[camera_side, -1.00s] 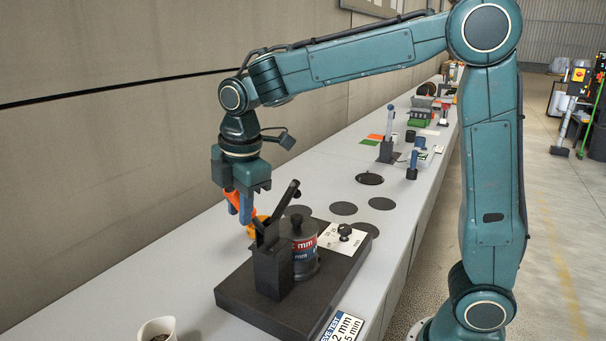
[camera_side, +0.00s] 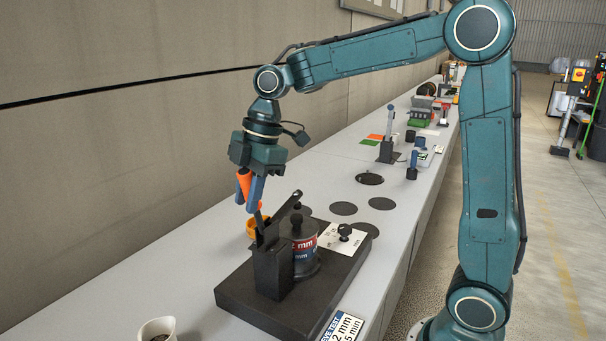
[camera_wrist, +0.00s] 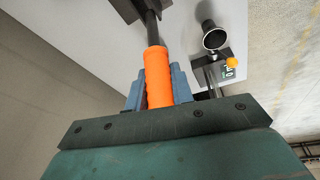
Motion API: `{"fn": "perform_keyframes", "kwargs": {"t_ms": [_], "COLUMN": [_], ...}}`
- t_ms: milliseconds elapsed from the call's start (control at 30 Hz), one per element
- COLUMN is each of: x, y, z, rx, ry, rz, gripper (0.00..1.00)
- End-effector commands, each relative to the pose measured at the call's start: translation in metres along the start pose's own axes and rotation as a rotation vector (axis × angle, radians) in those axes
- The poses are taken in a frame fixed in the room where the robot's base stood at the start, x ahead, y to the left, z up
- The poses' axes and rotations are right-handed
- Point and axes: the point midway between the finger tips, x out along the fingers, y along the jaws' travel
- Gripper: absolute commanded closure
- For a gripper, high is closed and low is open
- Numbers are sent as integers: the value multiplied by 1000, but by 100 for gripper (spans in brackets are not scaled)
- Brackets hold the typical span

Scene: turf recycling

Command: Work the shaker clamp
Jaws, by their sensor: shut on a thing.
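The shaker clamp (camera_side: 274,262) is a dark upright block on a black base plate (camera_side: 240,296). Its dark arm (camera_side: 283,212) slants up over the sieve stack (camera_side: 306,262), a grey cylinder with red and blue "mm" labels, and looks clear of its top knob. My gripper (camera_side: 249,203) is shut on the clamp's orange handle (camera_side: 244,181), left of and above the block. In the wrist view the orange handle (camera_wrist: 157,75) lies between my blue fingers, and its dark rod runs on toward the block. The lower rod is partly hidden in the side view.
A white cup (camera_side: 157,328) stands at the front left. Dark round discs (camera_side: 343,208) mark the bench beyond, with other equipment farther back.

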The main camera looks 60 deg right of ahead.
Motion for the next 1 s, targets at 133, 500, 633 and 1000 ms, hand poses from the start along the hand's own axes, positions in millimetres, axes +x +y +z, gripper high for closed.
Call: {"fn": "perform_keyframes", "kwargs": {"t_ms": [133,500,633,1000], "x": [-4,-11,-12,-15], "y": [3,8,10,14], "z": [7,21,26,38], "rx": [15,41,49,67], "ry": [60,214,271,403], "rz": [-13,-57,-73,-109], "gripper": [100,100,100,100]}}
